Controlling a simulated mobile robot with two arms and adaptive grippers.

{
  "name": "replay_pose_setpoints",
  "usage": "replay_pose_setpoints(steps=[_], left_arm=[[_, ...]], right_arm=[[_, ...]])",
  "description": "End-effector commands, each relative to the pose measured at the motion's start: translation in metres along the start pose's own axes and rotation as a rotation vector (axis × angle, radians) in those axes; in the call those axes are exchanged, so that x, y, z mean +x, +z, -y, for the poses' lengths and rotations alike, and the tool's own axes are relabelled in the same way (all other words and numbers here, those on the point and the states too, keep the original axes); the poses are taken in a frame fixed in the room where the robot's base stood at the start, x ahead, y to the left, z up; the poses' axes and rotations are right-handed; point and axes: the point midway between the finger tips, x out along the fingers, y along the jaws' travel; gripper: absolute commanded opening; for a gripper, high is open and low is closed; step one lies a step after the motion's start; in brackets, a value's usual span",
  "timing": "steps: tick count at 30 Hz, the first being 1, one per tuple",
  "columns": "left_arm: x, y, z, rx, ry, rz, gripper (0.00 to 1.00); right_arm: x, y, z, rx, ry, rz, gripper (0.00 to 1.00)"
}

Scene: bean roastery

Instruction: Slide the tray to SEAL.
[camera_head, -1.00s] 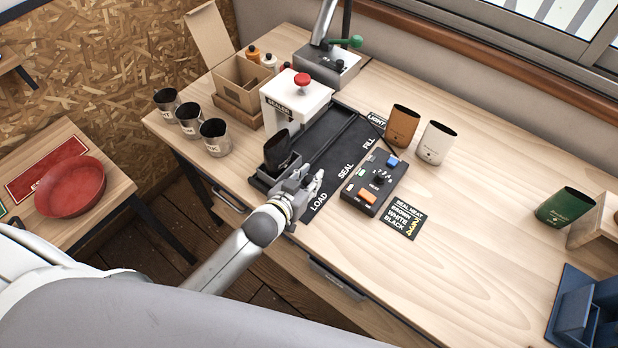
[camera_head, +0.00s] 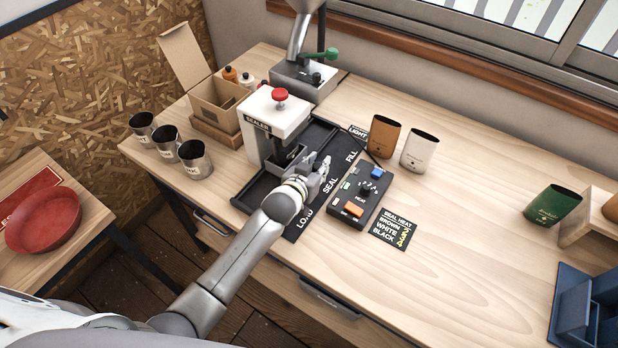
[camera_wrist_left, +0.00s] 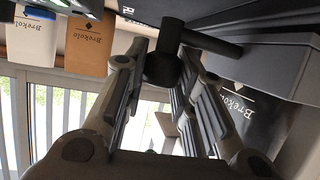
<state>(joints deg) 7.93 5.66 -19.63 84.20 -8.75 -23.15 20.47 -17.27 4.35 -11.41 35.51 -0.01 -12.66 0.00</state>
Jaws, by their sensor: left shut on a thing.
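The small dark tray (camera_head: 291,154) sits in the black track (camera_head: 262,188), beside the white sealer (camera_head: 283,118) and partly hidden by it. My left gripper (camera_head: 318,168) is close to the SEAL label (camera_head: 329,185), between LOAD and FILL. In the left wrist view its fingers are shut on the tray's black knob (camera_wrist_left: 163,66). The grey tray wall (camera_wrist_left: 270,66) shows there at right, with a dark bag (camera_wrist_left: 245,115) lettered "Brekolo" below it. In the head view the sealer mostly hides that bag. My right gripper is not in view.
A control box (camera_head: 360,192) with an orange switch stands just right of the track, close to my gripper. A brown bag (camera_head: 383,136) and a white bag (camera_head: 419,150) stand behind it. Several metal cups (camera_head: 194,160) stand at left.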

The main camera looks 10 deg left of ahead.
Motion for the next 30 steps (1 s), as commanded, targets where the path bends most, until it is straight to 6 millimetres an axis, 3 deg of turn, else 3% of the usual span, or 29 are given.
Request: replay_pose_setpoints(steps=[6,16,17,18,30], left_arm=[[0.0140,0.0010,-0.0033,-0.001,0.000,0.014,0.00],[0.0145,0.0006,-0.0035,-0.001,0.000,0.015,0.00],[0.0145,0.0006,-0.0035,-0.001,0.000,0.015,0.28],[0.0145,0.0005,-0.0035,-0.001,0.001,0.015,0.33],[0.0121,-0.0023,-0.0024,0.000,-0.001,0.008,0.34]], right_arm=[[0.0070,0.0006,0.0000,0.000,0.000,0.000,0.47],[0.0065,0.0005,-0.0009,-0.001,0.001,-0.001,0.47],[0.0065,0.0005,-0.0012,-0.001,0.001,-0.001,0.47],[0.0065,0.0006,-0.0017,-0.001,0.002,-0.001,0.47],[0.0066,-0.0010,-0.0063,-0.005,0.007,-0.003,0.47]])
